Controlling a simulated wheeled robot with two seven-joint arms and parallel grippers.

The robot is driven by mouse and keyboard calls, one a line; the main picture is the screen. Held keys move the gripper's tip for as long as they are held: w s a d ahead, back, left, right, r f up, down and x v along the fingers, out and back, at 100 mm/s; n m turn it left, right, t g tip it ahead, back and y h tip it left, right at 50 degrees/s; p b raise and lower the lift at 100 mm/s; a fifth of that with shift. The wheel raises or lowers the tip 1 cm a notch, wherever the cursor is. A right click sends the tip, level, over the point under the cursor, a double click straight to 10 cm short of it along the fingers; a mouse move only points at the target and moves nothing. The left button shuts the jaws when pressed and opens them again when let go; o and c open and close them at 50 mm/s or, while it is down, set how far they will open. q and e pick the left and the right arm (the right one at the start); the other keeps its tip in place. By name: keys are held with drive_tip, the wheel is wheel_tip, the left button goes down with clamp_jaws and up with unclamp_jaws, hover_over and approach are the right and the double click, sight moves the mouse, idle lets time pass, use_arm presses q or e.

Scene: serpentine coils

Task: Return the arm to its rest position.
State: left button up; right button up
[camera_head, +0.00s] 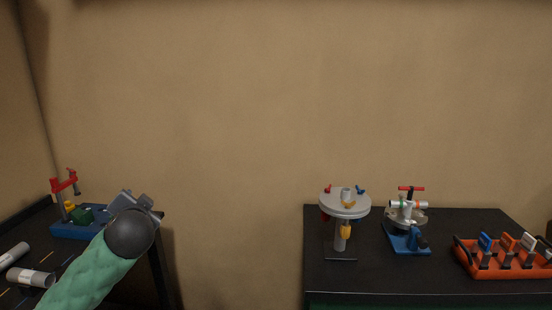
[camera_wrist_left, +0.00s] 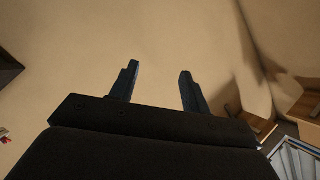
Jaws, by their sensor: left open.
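My left arm comes in from the lower left in the head view, with a green sleeve and a dark round wrist. My left gripper (camera_head: 135,203) is at its end, in front of the right end of the left table, mostly hidden behind the wrist. In the left wrist view the two fingers of the gripper (camera_wrist_left: 158,88) stand apart with nothing between them, against the bare tan wall. My right gripper is not in either view.
The left table (camera_head: 125,293) holds a blue base with a red clamp (camera_head: 66,185) and grey cylinders (camera_head: 30,278). The right table (camera_head: 375,285) holds a round grey stand (camera_head: 345,205), a blue-based fixture (camera_head: 408,240) and an orange tool tray (camera_head: 500,270). A wide gap separates the tables.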

use_arm(q)
drive_tip(key=s+d+f+g+h+b, duration=0.15)
drive_tip(key=s+d+f, duration=0.3)
drive_tip(key=f, duration=0.55)
drive_tip(key=s+d+f+n+g+h+b, duration=0.1)
drive_tip(key=s+d+f+g+h, duration=0.2)
drive_tip(key=s+f, duration=0.5)
drive_tip(key=s+d+f+g+h+b, duration=0.1)
drive_tip(key=s+d+f+g, duration=0.3)
drive_tip(key=f, duration=0.9)
drive_tip(key=s+d+f+n+g+h+b, duration=0.1)
drive_tip(key=s+d+f+g, duration=0.1)
drive_tip(key=s+f, duration=0.9)
drive_tip(key=s+d+f+n+g+h+b, duration=0.1)
drive_tip(key=s+d+f, duration=0.4)
drive_tip(key=s+f, duration=0.6)
drive_tip(key=s+g+b, duration=0.1)
drive_tip(key=s, duration=0.2)
drive_tip(key=shift+s, duration=0.15)
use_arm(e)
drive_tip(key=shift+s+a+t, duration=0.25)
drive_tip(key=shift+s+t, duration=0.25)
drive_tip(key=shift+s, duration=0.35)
use_arm(q)
drive_tip(key=shift+d, duration=0.1)
